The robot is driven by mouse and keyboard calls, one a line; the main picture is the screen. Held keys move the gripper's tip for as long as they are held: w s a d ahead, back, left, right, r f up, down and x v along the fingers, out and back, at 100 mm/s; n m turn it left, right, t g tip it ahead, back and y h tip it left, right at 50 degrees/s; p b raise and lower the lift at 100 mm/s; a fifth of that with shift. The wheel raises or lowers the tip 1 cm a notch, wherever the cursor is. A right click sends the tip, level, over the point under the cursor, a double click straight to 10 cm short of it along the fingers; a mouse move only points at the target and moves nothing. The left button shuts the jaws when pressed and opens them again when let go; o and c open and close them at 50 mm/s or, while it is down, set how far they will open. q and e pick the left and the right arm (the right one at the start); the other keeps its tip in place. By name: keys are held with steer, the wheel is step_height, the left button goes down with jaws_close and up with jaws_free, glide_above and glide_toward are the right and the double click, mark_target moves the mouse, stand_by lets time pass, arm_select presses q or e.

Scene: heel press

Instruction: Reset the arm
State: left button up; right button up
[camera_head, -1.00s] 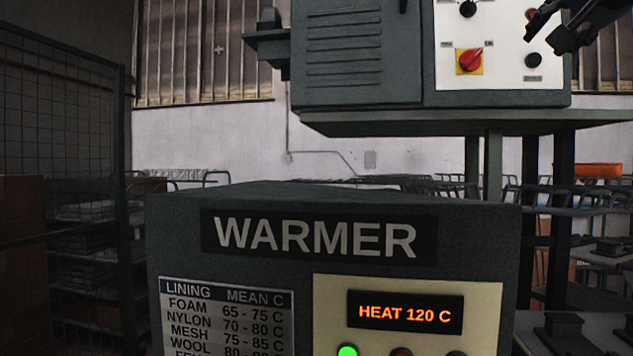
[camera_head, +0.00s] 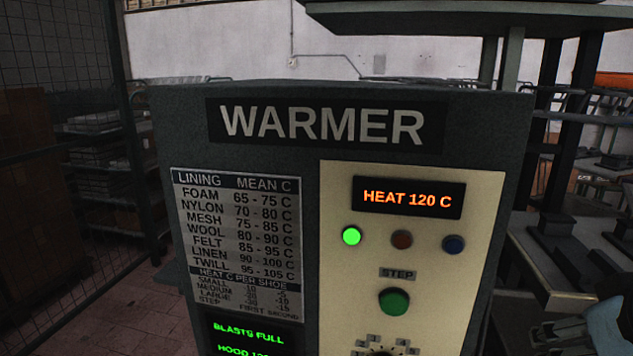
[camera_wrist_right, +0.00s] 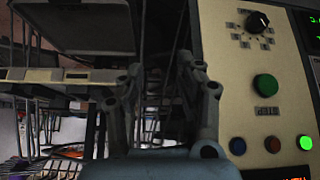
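The task names no object apart from the arm. My right gripper (camera_wrist_right: 160,75) shows in the right wrist view with its two fingers apart and nothing between them. It is beside the warmer's control panel (camera_wrist_right: 225,60), which appears upside down there. In the head view, a pale blue-grey part that looks like my right arm shows at the lower right edge; its fingers are not clear there. My left gripper is in neither view.
The dark warmer (camera_head: 240,100) fills the middle of the head view. Its display (camera_head: 408,198) reads HEAT 120 C, with a lit green lamp (camera_head: 352,236) and a green STEP button (camera_head: 394,301) below. A mesh fence (camera_head: 60,130) stands left, a rack (camera_head: 560,270) right.

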steer(key=s+a+f+n+g, duration=0.1)
steer(key=s+f+g, duration=0.1)
steer(key=s+f, duration=0.35)
steer(key=s+a+f+n+g, duration=0.1)
steer(key=s+f, duration=0.2)
steer(key=s, duration=0.6)
steer(key=s+d+f+g+b, duration=0.15)
steer(key=f+b, duration=0.45)
steer(key=f, duration=1.3)
steer(key=s+d+f+b, duration=0.15)
steer(key=f+b, duration=0.35)
steer(key=f, duration=1.5)
steer(key=s+f+g+b, duration=0.1)
steer(key=s+f+b, duration=0.6)
steer(key=s+f, duration=1)
step_height(320, 180, down, 4)
steer(key=shift+d+r, duration=0.25)
steer(key=shift+d, duration=0.2)
steer(key=shift+g, duration=0.25)
